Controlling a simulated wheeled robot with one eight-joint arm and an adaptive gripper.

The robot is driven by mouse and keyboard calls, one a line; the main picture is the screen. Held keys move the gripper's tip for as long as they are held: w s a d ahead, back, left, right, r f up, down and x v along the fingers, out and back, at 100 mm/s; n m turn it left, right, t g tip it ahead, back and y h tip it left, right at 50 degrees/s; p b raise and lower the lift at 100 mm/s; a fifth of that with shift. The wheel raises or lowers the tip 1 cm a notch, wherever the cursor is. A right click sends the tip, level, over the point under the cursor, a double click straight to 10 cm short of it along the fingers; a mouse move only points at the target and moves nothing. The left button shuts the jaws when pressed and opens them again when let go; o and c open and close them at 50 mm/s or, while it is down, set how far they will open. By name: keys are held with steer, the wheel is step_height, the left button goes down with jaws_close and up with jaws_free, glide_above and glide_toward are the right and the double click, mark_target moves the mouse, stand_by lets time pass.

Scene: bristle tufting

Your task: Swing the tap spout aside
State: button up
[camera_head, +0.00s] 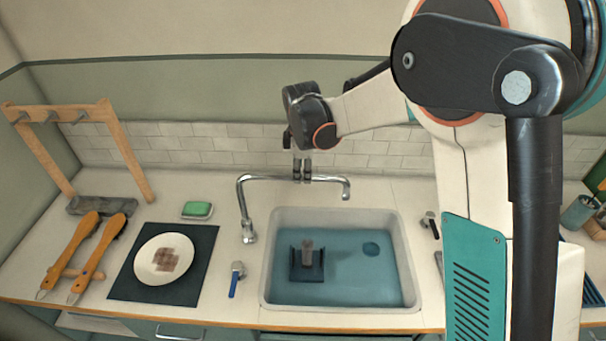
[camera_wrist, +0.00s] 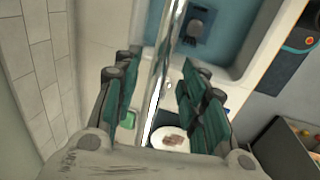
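The chrome tap spout (camera_head: 275,178) rises from its base left of the sink (camera_head: 408,262) and reaches right across the sink's back edge, its tip turned down. My gripper (camera_head: 302,178) is pointed down over the middle of the spout. In the wrist view my gripper (camera_wrist: 161,78) has its two green-padded fingers apart, and the shiny spout (camera_wrist: 158,92) runs between them. A gap shows on both sides of the spout there. Whether either finger touches it I cannot tell.
Water in the sink covers the base of a dark blue holder (camera_head: 298,271). A blue-handled valve (camera_head: 236,279) stands left of the sink. Further left are a green sponge (camera_head: 197,209), a plate (camera_head: 150,272) on a dark mat (camera_head: 195,288) and a wooden rack (camera_head: 125,150).

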steer(key=shift+w+f, duration=0.25)
steer(key=shift+f, duration=0.9)
jaws_close()
